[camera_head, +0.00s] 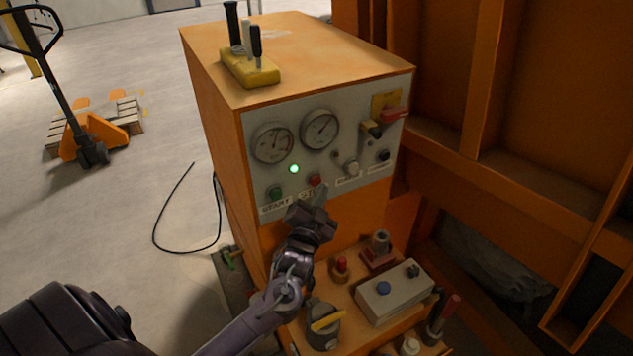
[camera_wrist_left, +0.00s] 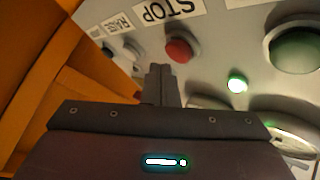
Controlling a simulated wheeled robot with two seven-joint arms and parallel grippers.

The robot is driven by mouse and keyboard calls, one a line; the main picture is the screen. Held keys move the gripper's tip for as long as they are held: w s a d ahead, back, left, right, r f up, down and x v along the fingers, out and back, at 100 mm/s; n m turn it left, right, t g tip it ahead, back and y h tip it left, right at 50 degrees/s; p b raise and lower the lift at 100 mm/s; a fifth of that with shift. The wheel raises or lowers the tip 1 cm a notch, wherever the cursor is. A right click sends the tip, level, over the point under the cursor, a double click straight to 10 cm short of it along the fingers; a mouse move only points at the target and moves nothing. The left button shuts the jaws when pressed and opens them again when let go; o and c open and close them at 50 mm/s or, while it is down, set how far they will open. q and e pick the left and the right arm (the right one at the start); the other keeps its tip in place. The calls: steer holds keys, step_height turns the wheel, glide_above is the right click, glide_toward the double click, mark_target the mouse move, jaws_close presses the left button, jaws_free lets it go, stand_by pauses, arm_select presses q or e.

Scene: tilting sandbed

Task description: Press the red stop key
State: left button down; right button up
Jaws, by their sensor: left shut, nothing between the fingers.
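The red stop key (camera_head: 315,180) is a round button on the grey front panel (camera_head: 340,165) of the orange cabinet. Its STOP label is partly covered by my gripper in the head view. My left gripper (camera_head: 321,192) is shut and empty, just below the key. In the left wrist view the panel appears upside down, with the red stop key (camera_wrist_left: 178,50) just beyond the shut fingertips (camera_wrist_left: 160,70). A gap seems to show between fingertips and key, but its depth is hard to tell. My right gripper is out of view.
The green start button (camera_head: 275,193) sits left of the stop key, and a green lamp (camera_head: 294,169) is lit above. Two gauges and several knobs share the panel. A lower shelf holds a grey box (camera_head: 395,292) with a blue button. Orange beams stand at the right.

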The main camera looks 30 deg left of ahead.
arm_select(q)
steer(key=shift+a, duration=0.1)
steer(key=shift+w+a, duration=0.2)
steer(key=shift+a, duration=0.05)
steer(key=shift+w+a, duration=0.25)
steer(key=shift+a, duration=0.2)
stand_by(0.7)
steer(key=shift+d, duration=0.1)
stand_by(0.3)
steer(key=shift+s+d+p, duration=0.35)
steer(key=shift+s+d, duration=0.1)
steer(key=shift+d, duration=0.2)
steer(key=s+d, duration=0.1)
steer(key=d+p, duration=0.1)
steer(key=d, duration=0.1)
steer(key=s+d, duration=0.1)
steer(key=shift+s+d+p, duration=0.2)
steer(key=shift+s+p, duration=0.1)
